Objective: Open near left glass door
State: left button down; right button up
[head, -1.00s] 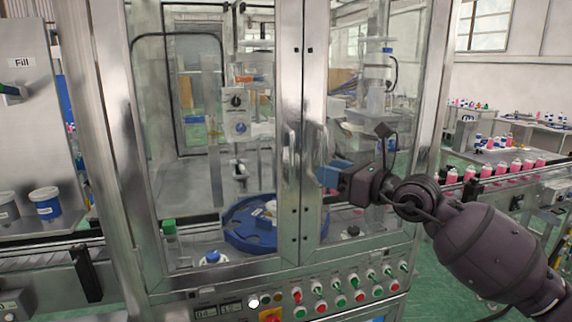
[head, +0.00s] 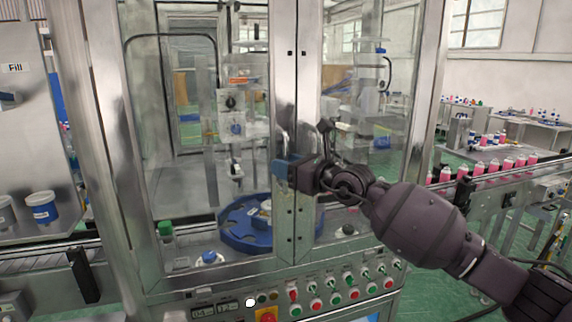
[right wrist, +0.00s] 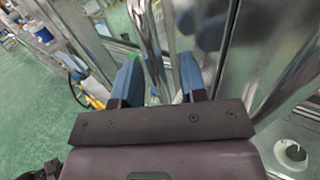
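The near left glass door (head: 180,120) is a tall clear pane in a metal frame and stands shut on the machine cabinet. Its vertical metal handle (head: 285,140) is on the middle frame, partly hidden by my gripper. My right gripper (head: 287,174) has blue fingers and is at the lower part of the handle. In the right wrist view the two fingers (right wrist: 160,78) stand apart, with the shiny handle (right wrist: 143,25) running between them. Whether they touch it I cannot tell. My left gripper is not in view.
The right glass door (head: 365,110) stands beside it, behind my right arm. A control panel with knobs and buttons (head: 330,295) is below. Inside is a blue round turntable (head: 245,238). A conveyor with pink cans (head: 495,168) is at the right.

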jog(key=shift+c, duration=0.3)
grip_shut()
dwell(0.3)
